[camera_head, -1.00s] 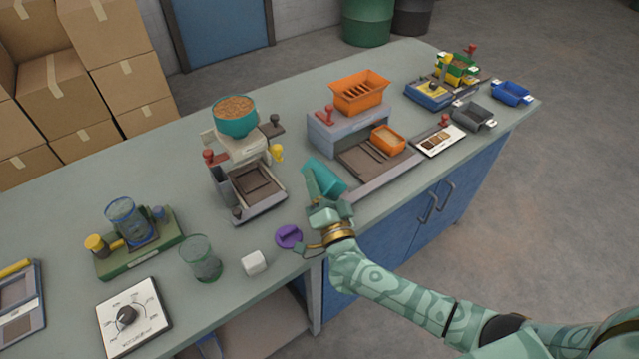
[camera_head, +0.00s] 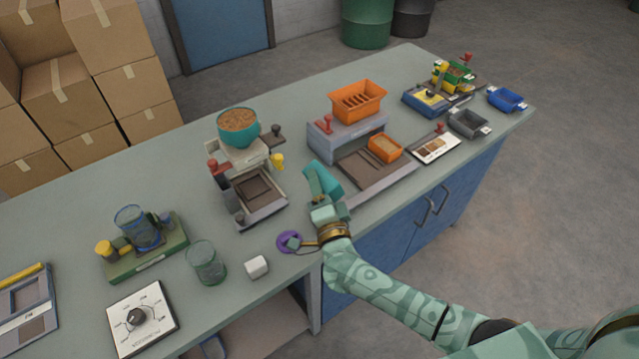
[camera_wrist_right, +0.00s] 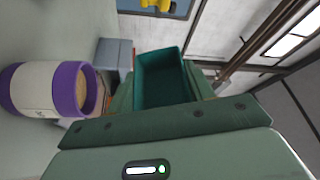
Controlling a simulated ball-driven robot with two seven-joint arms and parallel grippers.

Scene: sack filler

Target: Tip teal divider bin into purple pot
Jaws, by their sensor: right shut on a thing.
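The teal divider bin (camera_head: 326,176) is held tilted in my right gripper (camera_head: 321,198), above the front edge of the bench. In the right wrist view the teal bin (camera_wrist_right: 163,80) sits between the green fingers, its dark inside facing the camera; I see no contents. The purple pot (camera_wrist_right: 67,88) shows at the left of that view, pale-sided with purple rims and tan stuff inside, apart from the bin. In the head view a round purple thing (camera_head: 280,241), seemingly this pot, lies left of my right wrist, partly covered by a grey-green piece. My left gripper is out of view.
A white cube (camera_head: 257,267) and a green glass (camera_head: 206,263) stand left of the purple thing. A machine with a filled teal bowl (camera_head: 239,141) stands behind.

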